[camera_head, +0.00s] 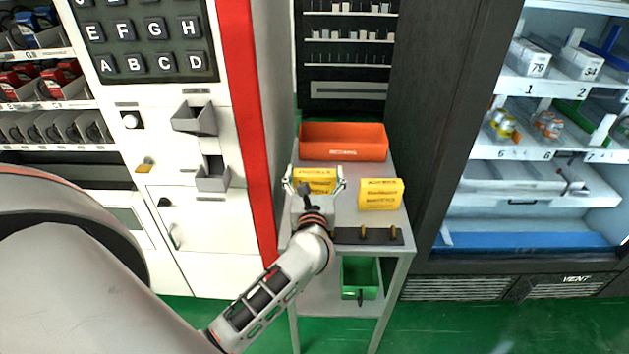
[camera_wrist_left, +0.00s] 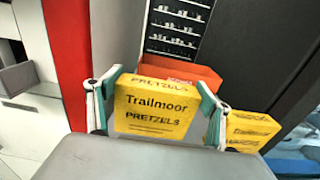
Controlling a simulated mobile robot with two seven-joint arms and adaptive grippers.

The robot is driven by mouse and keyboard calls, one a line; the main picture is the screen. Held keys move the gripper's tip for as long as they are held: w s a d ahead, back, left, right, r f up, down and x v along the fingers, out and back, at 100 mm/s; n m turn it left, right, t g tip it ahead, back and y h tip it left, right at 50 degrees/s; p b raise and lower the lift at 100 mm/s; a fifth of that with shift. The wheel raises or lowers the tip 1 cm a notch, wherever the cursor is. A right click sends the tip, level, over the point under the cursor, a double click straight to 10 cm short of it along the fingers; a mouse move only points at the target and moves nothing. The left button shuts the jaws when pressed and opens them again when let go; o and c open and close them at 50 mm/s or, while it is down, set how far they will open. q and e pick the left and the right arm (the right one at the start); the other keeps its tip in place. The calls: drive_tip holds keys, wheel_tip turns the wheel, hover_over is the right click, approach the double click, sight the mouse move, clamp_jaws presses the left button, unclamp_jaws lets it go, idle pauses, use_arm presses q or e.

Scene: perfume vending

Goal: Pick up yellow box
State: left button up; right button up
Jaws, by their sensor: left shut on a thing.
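Two yellow boxes are on the grey cart. The left yellow box (camera_head: 315,175) sits between the fingers of my left gripper (camera_head: 314,187), which is shut on it. In the left wrist view this box (camera_wrist_left: 155,112) reads "Trailmoor PRETZELS" and stands upright, with a finger of the gripper (camera_wrist_left: 158,105) at each side. Whether its base touches the cart top is hard to tell. The other yellow box (camera_head: 381,194) stands to the right, apart from the gripper, and also shows in the left wrist view (camera_wrist_left: 250,130). My right gripper is not in view.
An orange bin (camera_head: 343,141) stands at the back of the cart (camera_head: 346,205). A dark strip with brass knobs (camera_head: 368,236) lies along the front. A green bin (camera_head: 360,277) is on the lower shelf. A vending machine with a red edge (camera_head: 247,110) is left; a glass-front cooler (camera_head: 540,200) is right.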

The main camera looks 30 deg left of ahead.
use_arm(q)
wheel_tip(320, 180, up, 16)
drive_tip(key=p, duration=0.3)
drive_tip(key=s+d+f+m+t+h, duration=0.1)
drive_tip(key=s+d+f+m+h, duration=0.2)
drive_tip(key=s+d, duration=0.3)
drive_tip(key=s+d+f+m+t+h, duration=0.1)
drive_tip(key=s+d+f+m+h, duration=0.2)
drive_tip(key=s+d+f+h, duration=0.3)
drive_tip(key=shift+s+d+f+t+h, duration=0.2)
drive_tip(key=shift+s+d+t+h, duration=0.15)
drive_tip(key=shift+s+d, duration=0.5)
drive_tip(key=shift+s+a, duration=0.15)
drive_tip(key=shift+a, duration=0.05)
